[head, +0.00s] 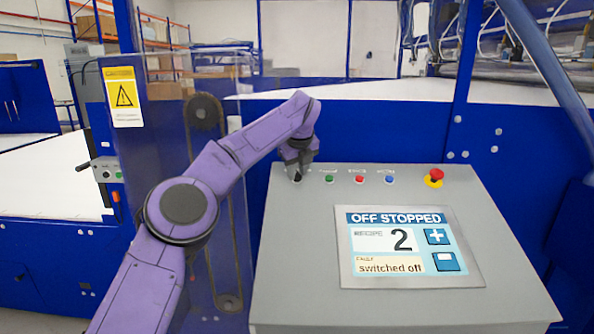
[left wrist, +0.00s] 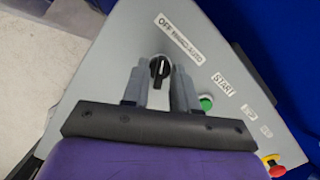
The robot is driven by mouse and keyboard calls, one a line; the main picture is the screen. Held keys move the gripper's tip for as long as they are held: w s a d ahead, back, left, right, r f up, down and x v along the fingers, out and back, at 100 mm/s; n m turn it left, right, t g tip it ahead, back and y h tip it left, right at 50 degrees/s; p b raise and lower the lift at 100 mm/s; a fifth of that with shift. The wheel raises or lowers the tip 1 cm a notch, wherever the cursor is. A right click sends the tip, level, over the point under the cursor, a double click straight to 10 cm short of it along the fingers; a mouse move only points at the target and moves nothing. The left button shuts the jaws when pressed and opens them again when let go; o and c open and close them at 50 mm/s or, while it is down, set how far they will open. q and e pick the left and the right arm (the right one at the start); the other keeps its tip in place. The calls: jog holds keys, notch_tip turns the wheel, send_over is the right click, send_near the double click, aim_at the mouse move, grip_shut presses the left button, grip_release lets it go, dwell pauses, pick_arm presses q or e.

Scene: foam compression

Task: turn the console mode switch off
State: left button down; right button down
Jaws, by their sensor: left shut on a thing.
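The mode switch is a black knob (left wrist: 159,68) with a white mark, below a label (left wrist: 178,38) whose first word reads OFF, in the left wrist view. Its white mark runs roughly up and down in that view. My left gripper (left wrist: 159,78) has its two grey fingers on either side of the knob and is shut on it. In the head view the gripper (head: 298,170) comes down on the console's upper left corner and mostly hides the switch. The console screen (head: 402,247) reads OFF STOPPED, recipe 2, fault "switched off". My right gripper is not in view.
Right of the switch on the grey console (head: 300,270) are a green button (head: 329,180), a red button (head: 359,180), a blue button (head: 389,180) and a red emergency stop (head: 435,176) on yellow. A clear guard panel with a warning sign (head: 123,96) stands left, behind my arm.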

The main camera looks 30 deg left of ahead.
pick_arm(q)
jog(key=shift+r+n, duration=0.1)
jog(key=shift+n, duration=1.1)
jog(key=c, duration=1.2)
grip_release()
jog(key=v, duration=1)
jog(key=shift+r+p, duration=0.25)
jog(key=shift+p, duration=0.15)
